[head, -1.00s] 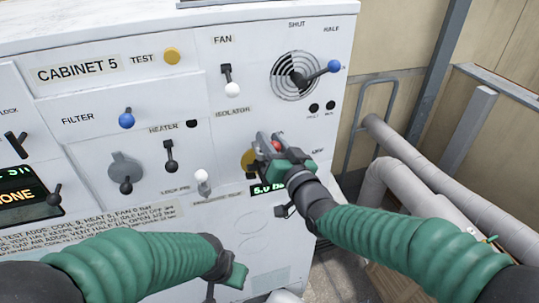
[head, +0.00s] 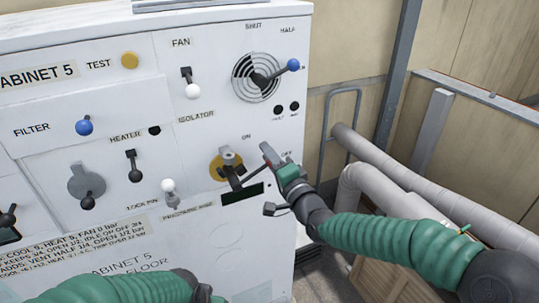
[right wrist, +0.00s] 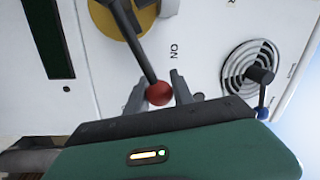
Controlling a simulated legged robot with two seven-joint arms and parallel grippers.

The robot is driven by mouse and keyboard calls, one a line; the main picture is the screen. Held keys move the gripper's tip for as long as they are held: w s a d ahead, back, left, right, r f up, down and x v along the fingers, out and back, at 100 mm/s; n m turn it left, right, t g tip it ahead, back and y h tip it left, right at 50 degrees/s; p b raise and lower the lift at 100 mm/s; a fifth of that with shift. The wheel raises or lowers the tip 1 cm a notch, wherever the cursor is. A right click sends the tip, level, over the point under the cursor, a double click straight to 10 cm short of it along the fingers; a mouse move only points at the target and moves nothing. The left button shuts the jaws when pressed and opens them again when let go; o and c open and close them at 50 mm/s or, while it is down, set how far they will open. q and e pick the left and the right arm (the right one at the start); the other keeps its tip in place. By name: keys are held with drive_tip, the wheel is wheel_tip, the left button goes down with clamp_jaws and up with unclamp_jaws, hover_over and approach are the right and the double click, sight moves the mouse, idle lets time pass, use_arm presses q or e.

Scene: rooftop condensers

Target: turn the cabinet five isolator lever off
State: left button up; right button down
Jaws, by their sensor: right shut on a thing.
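The isolator lever has a dark shaft (right wrist: 140,50) and a red ball knob (right wrist: 159,93). In the right wrist view the knob sits between the fingertips of my right gripper (right wrist: 160,94), which is shut on it. In the head view the lever's yellow disc (head: 217,171) lies under the ISOLATOR label, and my right gripper (head: 258,167) is just right of it. The lever points right, below the ON mark (head: 247,137) and toward the OFF side (head: 287,154). My left gripper (head: 208,295) is at the bottom edge, mostly cut off, its fingers unclear.
Cabinet 5's white panel (head: 180,245) carries a white-knobbed fan lever (head: 192,91), a blue-knobbed vent lever (head: 293,65), a heater lever (head: 135,175) and a white-knobbed lock pin (head: 168,186). Pipes (head: 400,175) stand right of the cabinet.

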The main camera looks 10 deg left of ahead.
drive_tip(key=shift+w+d+f+m+t+h+b, duration=0.15)
drive_tip(key=shift+f+m+b, duration=0.3)
drive_tip(key=shift+f+m, duration=0.4)
drive_tip(key=shift+w+d+f+m+t+h+b, duration=0.1)
drive_tip(key=shift+f+m+b, duration=0.45)
drive_tip(key=shift+m, duration=0.4)
drive_tip(key=shift+w+d+f+m+t+h+b, duration=0.15)
drive_tip(key=shift+f+m+b, duration=0.25)
drive_tip(key=shift+f+m, duration=0.45)
drive_tip(key=shift+s+a, duration=0.1)
